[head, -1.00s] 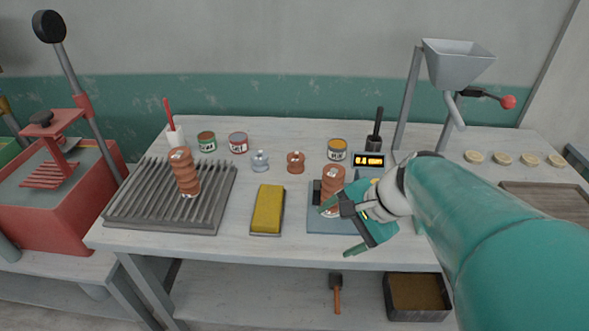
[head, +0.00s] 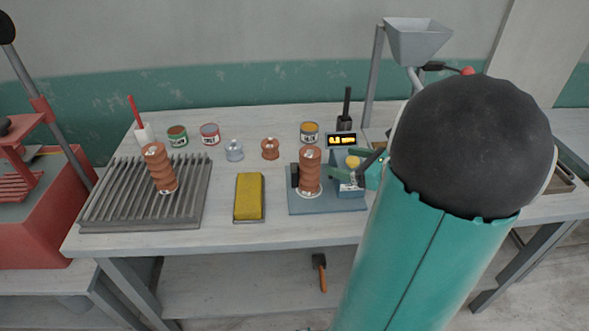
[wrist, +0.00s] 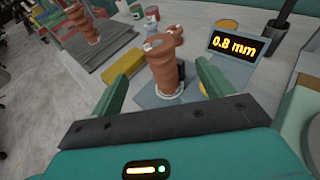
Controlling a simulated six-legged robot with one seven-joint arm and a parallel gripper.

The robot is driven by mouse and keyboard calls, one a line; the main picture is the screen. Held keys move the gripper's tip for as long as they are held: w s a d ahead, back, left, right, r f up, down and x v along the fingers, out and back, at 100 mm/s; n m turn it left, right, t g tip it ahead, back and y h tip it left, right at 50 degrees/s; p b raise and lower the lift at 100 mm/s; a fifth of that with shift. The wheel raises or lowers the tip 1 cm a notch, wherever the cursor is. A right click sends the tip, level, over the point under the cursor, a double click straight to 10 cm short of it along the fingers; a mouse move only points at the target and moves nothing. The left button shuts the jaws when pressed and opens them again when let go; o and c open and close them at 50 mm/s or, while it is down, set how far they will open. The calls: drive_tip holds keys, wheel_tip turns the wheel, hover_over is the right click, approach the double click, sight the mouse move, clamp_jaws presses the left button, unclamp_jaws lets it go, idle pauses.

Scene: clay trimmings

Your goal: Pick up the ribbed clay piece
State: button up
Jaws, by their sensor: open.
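A ribbed clay piece (head: 309,172) stands upright on a blue-grey gauge base (head: 299,206), against a dark block. It also shows in the wrist view (wrist: 163,68), ahead of my fingers and between their lines. My gripper (head: 352,163) is open and empty, just right of this piece; in the wrist view my two fingers (wrist: 162,85) are spread wide. My arm hides part of the table on the right.
A yellow block (head: 249,196) lies between the rack and the gauge base. A display (head: 342,141) reading 0.8 mm stands behind. The front table strip is clear.

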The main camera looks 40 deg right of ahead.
sight(305, 154)
drive_tip(key=x, duration=1.3)
drive_tip(key=shift+w+a+f, duration=0.1)
drive_tip(key=shift+w+f, duration=0.2)
drive_tip(key=shift+f, duration=0.15)
drive_tip(key=c, duration=1.4)
drive_tip(key=shift+r, duration=0.1)
drive_tip(key=shift+c, duration=1)
drive_tip(key=shift+r, duration=0.1)
